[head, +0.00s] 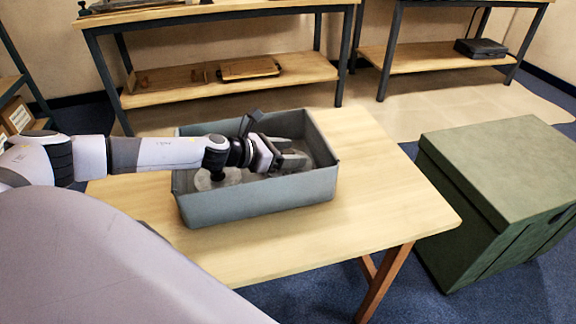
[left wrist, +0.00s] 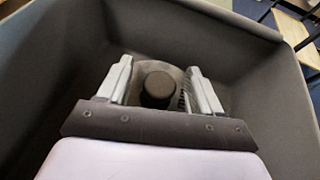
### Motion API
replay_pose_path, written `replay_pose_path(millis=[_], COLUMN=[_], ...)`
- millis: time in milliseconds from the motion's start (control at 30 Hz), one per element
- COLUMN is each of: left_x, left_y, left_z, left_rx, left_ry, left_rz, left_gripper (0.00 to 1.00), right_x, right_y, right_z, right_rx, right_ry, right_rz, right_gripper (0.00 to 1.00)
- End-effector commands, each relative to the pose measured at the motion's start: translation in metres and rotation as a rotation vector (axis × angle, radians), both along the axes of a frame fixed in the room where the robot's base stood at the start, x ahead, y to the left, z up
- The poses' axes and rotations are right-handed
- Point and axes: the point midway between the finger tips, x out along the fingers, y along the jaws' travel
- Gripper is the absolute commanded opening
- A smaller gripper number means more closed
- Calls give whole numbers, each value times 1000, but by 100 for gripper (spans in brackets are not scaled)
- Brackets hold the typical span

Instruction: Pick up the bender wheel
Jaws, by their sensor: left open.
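A grey bin (head: 262,196) stands on the wooden table. My left gripper (head: 296,158) reaches into it from the left, open and empty. In the left wrist view, a dark round knob (left wrist: 157,88) shows between the two open fingers of my left gripper (left wrist: 160,82). A grey round disc (left wrist: 158,68) shows around and behind it; this looks like the bender wheel, partly hidden by the fingers. I cannot tell whether the fingers touch it. My right gripper is not in view.
The bin's walls (left wrist: 40,80) rise close around the gripper. Another grey round part (head: 204,181) lies in the bin under my wrist. The table (head: 385,190) is clear to the right. A green crate (head: 500,160) stands on the floor at right, with shelved benches behind.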

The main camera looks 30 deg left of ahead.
Motion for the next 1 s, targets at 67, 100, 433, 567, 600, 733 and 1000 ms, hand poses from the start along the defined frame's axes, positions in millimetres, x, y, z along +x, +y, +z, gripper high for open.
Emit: replay_pose_path(millis=[67, 100, 433, 567, 600, 733, 1000], left_x=[0, 0, 0, 0, 0, 1, 1], left_y=[0, 0, 0, 0, 0, 0, 1], left_z=[0, 0, 1, 4, 6, 19, 80], left_rx=[0, 0, -1, -1, -1, -1, 1], left_ry=[0, 0, -2, -3, -3, -4, -8], left_rz=[0, 0, 1, 1, 0, 0, 0], left_gripper=[55, 42, 0, 0, 0, 0, 0], right_x=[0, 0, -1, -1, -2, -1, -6], right_y=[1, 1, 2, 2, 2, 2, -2], right_z=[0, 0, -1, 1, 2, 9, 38], right_rx=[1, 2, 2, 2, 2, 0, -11], right_ry=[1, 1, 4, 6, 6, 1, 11], right_rz=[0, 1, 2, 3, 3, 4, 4], right_gripper=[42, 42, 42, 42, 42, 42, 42])
